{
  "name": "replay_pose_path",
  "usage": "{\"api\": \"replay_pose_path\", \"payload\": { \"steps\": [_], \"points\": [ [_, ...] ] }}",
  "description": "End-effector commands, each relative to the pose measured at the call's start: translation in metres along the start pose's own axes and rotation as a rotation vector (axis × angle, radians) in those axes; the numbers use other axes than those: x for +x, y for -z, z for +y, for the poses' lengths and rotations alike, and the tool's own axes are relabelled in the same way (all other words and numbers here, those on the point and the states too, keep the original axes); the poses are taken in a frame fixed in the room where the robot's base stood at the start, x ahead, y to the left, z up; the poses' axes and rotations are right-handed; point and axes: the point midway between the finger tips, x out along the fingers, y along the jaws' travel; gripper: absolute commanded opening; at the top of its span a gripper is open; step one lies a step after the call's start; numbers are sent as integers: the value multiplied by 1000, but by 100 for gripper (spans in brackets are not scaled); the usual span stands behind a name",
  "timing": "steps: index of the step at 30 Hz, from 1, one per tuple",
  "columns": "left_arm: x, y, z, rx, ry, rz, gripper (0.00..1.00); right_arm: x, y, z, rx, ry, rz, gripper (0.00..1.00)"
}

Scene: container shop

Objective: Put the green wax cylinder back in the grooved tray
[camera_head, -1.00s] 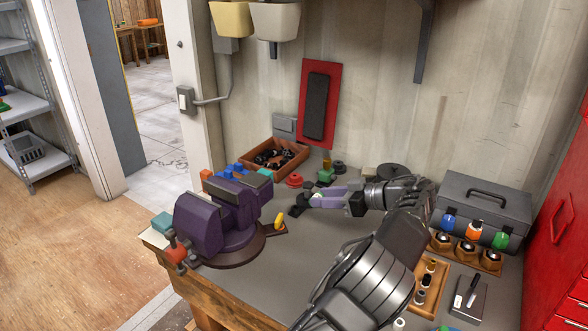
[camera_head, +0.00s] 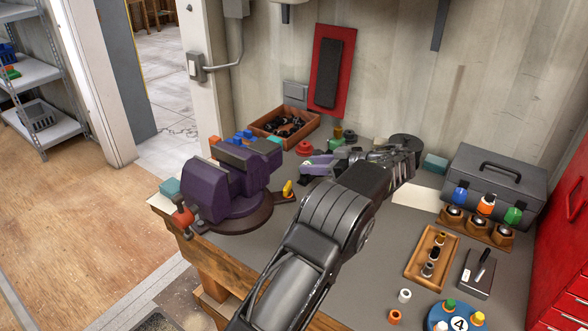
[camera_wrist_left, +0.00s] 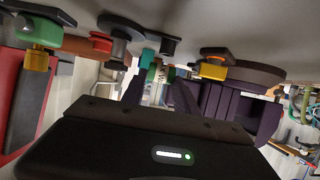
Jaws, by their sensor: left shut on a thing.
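My left gripper (camera_head: 308,166) reaches over the back of the bench, right of the purple vise. The wooden grooved tray (camera_head: 412,273) lies at the right of the bench, well away from the gripper. Several small cylinders in yellow, black and grey lie in it. My right gripper is not in view.
The purple vise (camera_head: 222,186) stands left of my arm. A wooden box (camera_head: 262,138) of black parts is behind. Right are a grey toolbox (camera_head: 497,181), a bottle stand (camera_head: 477,231) and a blue disc (camera_head: 436,315). A white ring (camera_head: 404,295) and orange ring (camera_head: 394,316) lie before the tray.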

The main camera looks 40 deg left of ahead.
Motion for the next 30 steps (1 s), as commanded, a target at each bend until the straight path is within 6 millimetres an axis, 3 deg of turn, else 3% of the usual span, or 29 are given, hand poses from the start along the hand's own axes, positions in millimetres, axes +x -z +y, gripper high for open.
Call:
{"api": "replay_pose_path", "payload": {
  "steps": [4,17,25,30],
  "points": [
    [23,0,0,0,1,1,0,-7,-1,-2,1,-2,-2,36],
    [31,-2,0,0,0,1,0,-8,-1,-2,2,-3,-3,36],
    [68,-6,0,1,2,1,0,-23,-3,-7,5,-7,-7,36],
    [77,-12,0,-2,-1,1,0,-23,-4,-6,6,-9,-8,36]
  ]
}}
